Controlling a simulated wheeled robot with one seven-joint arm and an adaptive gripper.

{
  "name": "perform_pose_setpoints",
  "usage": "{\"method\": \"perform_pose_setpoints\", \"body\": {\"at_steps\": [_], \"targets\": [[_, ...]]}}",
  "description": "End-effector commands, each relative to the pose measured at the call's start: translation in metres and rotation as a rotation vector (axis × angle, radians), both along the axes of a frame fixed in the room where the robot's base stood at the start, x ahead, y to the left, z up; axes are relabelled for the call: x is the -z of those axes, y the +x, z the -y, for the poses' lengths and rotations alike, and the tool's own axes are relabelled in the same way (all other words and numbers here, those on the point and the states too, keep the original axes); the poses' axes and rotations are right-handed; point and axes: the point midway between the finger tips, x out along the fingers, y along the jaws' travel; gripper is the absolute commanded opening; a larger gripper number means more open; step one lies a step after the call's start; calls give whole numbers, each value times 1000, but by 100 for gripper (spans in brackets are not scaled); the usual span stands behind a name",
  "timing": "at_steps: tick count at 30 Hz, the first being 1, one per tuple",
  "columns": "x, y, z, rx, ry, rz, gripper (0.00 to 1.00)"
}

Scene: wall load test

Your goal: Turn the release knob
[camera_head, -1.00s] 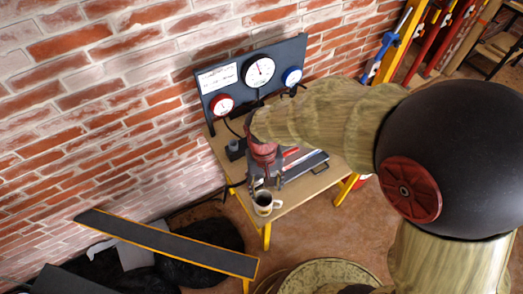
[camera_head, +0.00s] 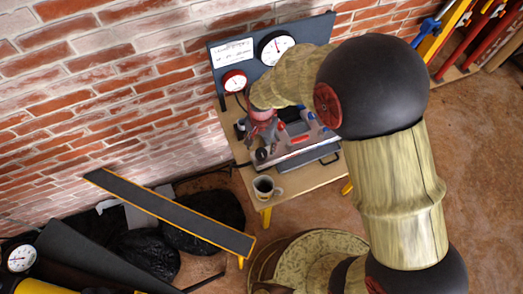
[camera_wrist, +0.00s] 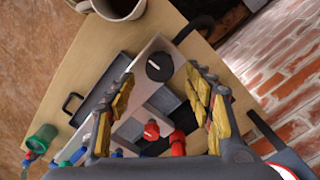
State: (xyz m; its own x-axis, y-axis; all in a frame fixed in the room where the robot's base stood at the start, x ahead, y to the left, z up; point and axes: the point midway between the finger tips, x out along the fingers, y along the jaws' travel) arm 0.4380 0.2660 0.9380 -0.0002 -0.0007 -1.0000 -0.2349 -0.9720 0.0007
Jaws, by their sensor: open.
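In the wrist view a round black knob (camera_wrist: 159,67) with a white mark sits on a pale grey panel (camera_wrist: 152,52). I take it as the release knob. My gripper (camera_wrist: 160,78) is open, with its yellow-padded fingers on either side of the knob in the picture. I cannot tell whether they touch it or are still above it. In the head view my gripper (camera_head: 262,138) hangs over the left part of the grey device (camera_head: 305,142) on the small table, and my arm hides part of that device.
A mug (camera_head: 264,187) stands near the table's (camera_head: 300,182) front edge; it also shows in the wrist view (camera_wrist: 120,8). Red and blue fittings (camera_wrist: 177,142) lie between the fingers. A gauge board (camera_head: 232,72) stands behind, against the brick wall. A dark sloping plank (camera_head: 170,212) is at left.

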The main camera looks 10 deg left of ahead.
Motion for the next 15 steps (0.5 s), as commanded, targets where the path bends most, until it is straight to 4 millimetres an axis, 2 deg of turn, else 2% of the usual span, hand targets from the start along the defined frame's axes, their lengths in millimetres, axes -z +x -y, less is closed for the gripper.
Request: {"method": "perform_pose_setpoints", "body": {"at_steps": [1,6,10,15], "targets": [[11,-1,0,0,-1,-2,52],[33,0,0,-1,0,0,52],[44,0,0,-1,-1,-1,52],[47,0,0,-1,1,1,52]]}}
